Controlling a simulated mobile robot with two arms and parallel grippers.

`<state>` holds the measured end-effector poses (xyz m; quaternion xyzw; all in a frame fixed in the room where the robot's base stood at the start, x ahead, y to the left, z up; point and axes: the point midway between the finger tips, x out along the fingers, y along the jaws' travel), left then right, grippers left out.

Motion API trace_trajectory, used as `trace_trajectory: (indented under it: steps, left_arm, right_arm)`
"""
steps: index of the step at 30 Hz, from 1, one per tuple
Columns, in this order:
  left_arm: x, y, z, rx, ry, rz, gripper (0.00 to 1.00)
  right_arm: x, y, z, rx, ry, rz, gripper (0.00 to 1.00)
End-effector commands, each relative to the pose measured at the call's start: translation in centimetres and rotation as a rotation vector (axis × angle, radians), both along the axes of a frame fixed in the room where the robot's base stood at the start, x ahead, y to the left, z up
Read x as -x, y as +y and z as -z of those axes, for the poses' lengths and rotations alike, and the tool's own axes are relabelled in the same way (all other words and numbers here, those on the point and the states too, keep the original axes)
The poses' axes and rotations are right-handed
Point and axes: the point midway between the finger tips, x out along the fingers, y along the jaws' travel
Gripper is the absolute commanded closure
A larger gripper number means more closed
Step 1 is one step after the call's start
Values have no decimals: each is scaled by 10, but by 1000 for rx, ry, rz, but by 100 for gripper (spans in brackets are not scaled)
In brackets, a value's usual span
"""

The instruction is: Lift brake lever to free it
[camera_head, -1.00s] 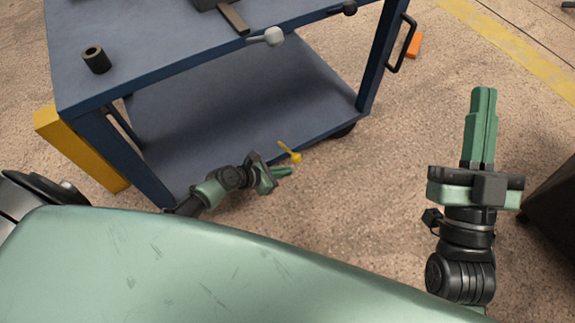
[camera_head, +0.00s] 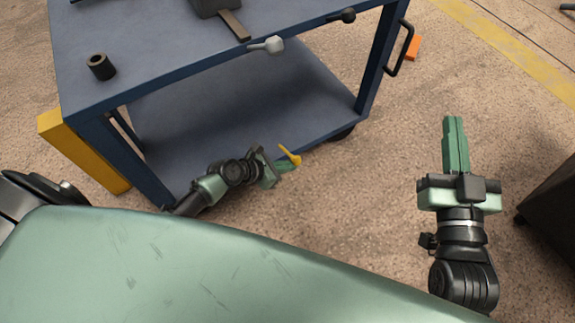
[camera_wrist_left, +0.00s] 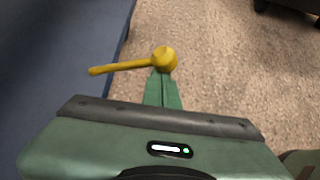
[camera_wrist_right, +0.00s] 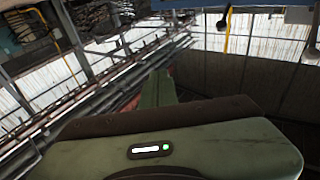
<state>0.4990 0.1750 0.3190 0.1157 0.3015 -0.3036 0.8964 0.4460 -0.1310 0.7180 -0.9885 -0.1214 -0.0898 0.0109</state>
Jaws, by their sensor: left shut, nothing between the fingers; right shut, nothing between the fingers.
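The yellow brake lever (camera_head: 289,155) sticks out at the front edge of the blue cart's lower shelf. In the left wrist view the lever (camera_wrist_left: 120,67) runs sideways to a round knob (camera_wrist_left: 165,59). My left gripper (camera_head: 292,165) is shut and empty, with its green fingertips right at the knob. In the left wrist view the fingertips (camera_wrist_left: 160,76) lie just below the knob and partly behind it; I cannot tell whether they touch. My right gripper (camera_head: 453,120) is shut and empty, over open floor to the right of the cart.
The blue cart (camera_head: 180,75) has a dark cylinder (camera_head: 101,66) and two knobbed levers, one grey (camera_head: 267,45) and one black (camera_head: 342,16), at its top. A yellow block (camera_head: 75,150) is at its left leg. A dark object (camera_head: 555,195) stands at the right edge.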

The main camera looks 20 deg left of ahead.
Motion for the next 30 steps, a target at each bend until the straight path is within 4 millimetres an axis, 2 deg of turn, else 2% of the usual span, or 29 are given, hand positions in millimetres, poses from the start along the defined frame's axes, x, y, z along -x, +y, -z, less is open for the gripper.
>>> trace_trajectory:
  steps: [6,12,25,30]
  left_arm:
    - [-4,0,-12,28,18,-1,100]
    - [-5,-1,-15,44,25,2,100]
    - [-5,-2,-14,46,26,1,100]
    - [-2,-5,-5,48,28,1,100]
  right_arm:
    - [1,-7,46,66,251,16,100]
    - [6,-12,72,96,374,24,100]
    - [7,-13,75,98,384,24,100]
    - [3,-10,63,82,319,19,100]
